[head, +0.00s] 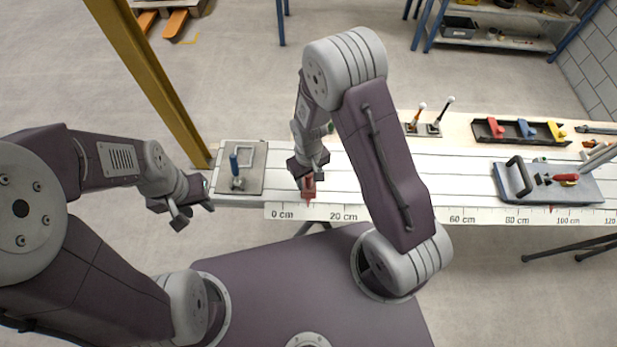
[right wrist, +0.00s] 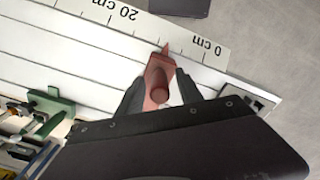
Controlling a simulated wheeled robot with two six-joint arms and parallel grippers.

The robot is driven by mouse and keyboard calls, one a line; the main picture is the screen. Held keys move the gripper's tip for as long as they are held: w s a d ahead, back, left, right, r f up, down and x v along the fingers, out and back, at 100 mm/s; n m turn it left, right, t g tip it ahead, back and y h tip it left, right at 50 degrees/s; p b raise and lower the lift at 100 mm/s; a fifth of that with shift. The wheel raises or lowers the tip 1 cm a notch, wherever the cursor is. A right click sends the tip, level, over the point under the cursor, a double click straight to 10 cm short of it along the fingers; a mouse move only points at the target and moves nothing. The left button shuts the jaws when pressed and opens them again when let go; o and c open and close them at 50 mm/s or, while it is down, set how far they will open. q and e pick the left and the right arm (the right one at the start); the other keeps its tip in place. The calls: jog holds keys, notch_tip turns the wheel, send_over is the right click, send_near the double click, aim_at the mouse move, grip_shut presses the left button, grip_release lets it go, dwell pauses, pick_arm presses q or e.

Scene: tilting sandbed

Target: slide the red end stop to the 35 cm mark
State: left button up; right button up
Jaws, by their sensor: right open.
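The red end stop (head: 308,188) stands on the white slatted bed at its near edge, by the scale strip (head: 400,215). Its pointer is between the 0 cm and 20 cm labels, roughly midway. In the right wrist view the red end stop (right wrist: 158,85) has its tip at the scale (right wrist: 145,30). My right gripper (head: 308,172) is open, its fingers (right wrist: 160,95) on either side of the stop; I cannot tell whether they touch it. My left gripper (head: 193,213) is open and empty, left of the bed and apart from it.
A grey plate with a blue-handled clamp (head: 237,170) is at the bed's left end. A grey plate with a black handle (head: 520,178) lies on the right part. Behind are two levers (head: 428,120) and a black tray (head: 515,133). Green parts (right wrist: 48,112) show in the right wrist view.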

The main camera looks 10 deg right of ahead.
jog(key=shift+f, duration=0.25)
jog(key=shift+r, duration=0.1)
grip_shut()
dwell(1.2)
